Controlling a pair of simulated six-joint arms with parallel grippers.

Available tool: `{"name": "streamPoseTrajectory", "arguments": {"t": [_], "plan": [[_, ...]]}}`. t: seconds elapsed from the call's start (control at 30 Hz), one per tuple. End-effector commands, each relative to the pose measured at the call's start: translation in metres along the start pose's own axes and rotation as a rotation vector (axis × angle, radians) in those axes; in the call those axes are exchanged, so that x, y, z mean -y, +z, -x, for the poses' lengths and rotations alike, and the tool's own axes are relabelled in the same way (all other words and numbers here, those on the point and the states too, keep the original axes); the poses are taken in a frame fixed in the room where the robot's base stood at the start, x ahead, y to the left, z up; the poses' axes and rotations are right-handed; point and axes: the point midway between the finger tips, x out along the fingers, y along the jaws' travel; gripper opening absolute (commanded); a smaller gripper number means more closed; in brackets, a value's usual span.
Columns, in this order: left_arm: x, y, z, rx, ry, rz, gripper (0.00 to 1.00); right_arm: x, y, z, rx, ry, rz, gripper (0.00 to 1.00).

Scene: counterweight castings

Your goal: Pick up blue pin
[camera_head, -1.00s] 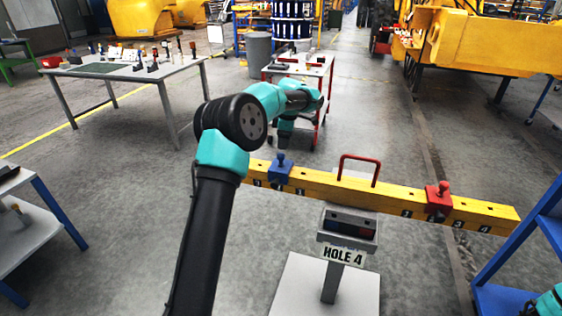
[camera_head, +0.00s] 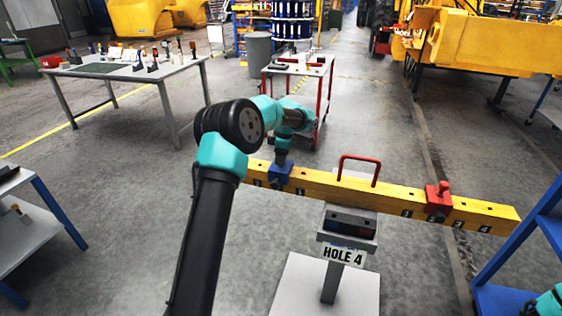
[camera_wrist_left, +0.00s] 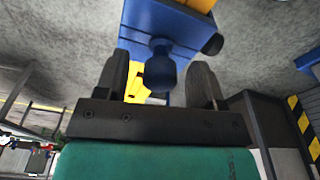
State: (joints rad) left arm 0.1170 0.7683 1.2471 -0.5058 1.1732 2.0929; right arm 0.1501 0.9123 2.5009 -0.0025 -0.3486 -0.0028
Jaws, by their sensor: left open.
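The blue pin (camera_wrist_left: 160,72) has a round knob and stands out of a blue block (camera_head: 279,176) on the left part of the yellow beam (camera_head: 325,183). In the wrist view its knob lies between the two dark fingers of my left gripper (camera_wrist_left: 160,80), with a gap visible on each side. In the head view my left gripper (camera_head: 282,159) is right over the blue block and hides most of the pin's knob. The left gripper is open. My right gripper is not in view.
A stand with a "HOLE 4" sign (camera_head: 343,255) is in front. Blue-framed shelving (camera_head: 510,245) is at the right.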

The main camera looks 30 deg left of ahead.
Motion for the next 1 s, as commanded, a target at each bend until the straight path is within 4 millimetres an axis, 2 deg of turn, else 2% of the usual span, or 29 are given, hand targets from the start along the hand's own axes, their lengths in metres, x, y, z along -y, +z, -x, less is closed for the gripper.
{"name": "streamPoseTrajectory", "arguments": {"t": [0.1,0.53,1.0], "plan": [[-0.0001,-0.0001,-0.0057,0.001,0.001,0.000,0.63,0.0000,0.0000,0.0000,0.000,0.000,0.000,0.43],[-0.0001,0.0000,-0.0056,0.001,0.001,0.000,0.63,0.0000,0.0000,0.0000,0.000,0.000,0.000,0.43],[-0.0001,0.0000,-0.0056,0.001,0.001,0.001,0.19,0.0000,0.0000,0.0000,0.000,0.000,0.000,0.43]]}}
